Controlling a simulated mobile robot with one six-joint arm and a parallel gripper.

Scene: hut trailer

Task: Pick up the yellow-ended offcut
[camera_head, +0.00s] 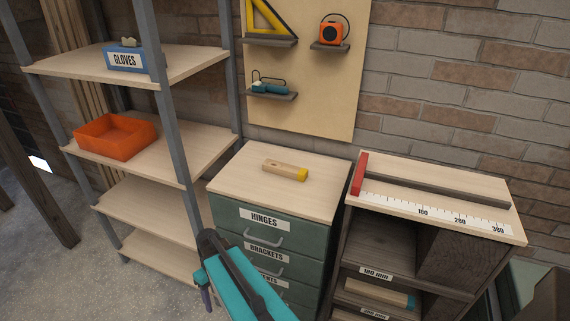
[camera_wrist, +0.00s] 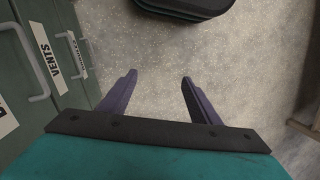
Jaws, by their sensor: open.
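The yellow-ended offcut (camera_head: 285,170) is a short pale wooden block with a yellow right end. It lies on the wooden top of the green drawer cabinet (camera_head: 243,186) in the head view. My gripper (camera_head: 206,297) is low in front of the cabinet, below its top and apart from the offcut. In the wrist view my gripper (camera_wrist: 158,78) has its two purple fingers spread with nothing between them, over the speckled floor. The offcut is not in the wrist view.
Right of the cabinet stands a unit with a ruler and red stop (camera_head: 360,174) on top and a blue-ended piece (camera_head: 379,293) in a slot. Left is a shelf rack with an orange tray (camera_head: 115,137) and gloves box (camera_head: 125,60). The cabinet top around the offcut is clear.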

